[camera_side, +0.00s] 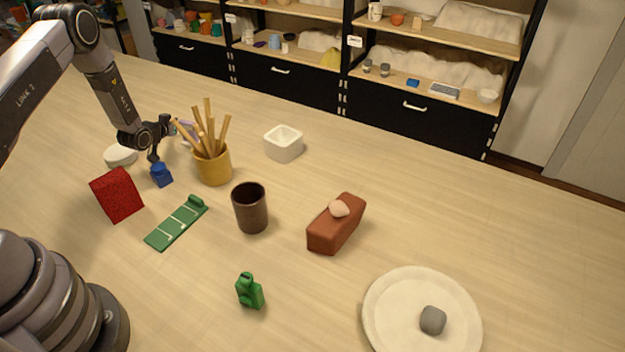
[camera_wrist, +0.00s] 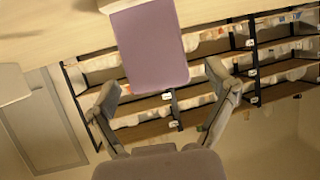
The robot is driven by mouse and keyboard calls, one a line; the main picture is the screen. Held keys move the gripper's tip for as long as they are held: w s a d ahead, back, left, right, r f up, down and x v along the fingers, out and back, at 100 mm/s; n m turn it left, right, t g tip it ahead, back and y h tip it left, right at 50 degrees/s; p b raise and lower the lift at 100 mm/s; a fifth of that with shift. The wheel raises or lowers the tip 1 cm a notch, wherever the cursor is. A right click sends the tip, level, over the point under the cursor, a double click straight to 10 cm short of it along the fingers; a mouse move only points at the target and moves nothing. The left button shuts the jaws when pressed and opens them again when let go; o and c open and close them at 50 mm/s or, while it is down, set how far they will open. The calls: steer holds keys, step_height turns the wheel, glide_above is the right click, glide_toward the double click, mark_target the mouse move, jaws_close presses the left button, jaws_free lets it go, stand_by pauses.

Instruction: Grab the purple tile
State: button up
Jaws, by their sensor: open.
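The purple tile (camera_wrist: 150,48) shows large in the wrist view as a flat, rounded rectangle, its near edge between my two fingertips in the picture. Gaps show on both sides, and neither finger appears to touch it. My gripper (camera_wrist: 163,82) is open and holds nothing. In the side view my gripper (camera_side: 164,143) is at the back left, above the blue object and left of the stick cup. A small purple piece (camera_side: 186,129) shows there just behind my gripper; most of the tile is hidden.
A yellow cup of sticks (camera_side: 214,166) stands close on the right. A blue object (camera_side: 161,175), a red block (camera_side: 117,194) and a white round dish (camera_side: 120,156) are near. A green strip (camera_side: 176,223) and brown cup (camera_side: 250,208) lie in front.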

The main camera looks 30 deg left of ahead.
steer(key=c, duration=1.3)
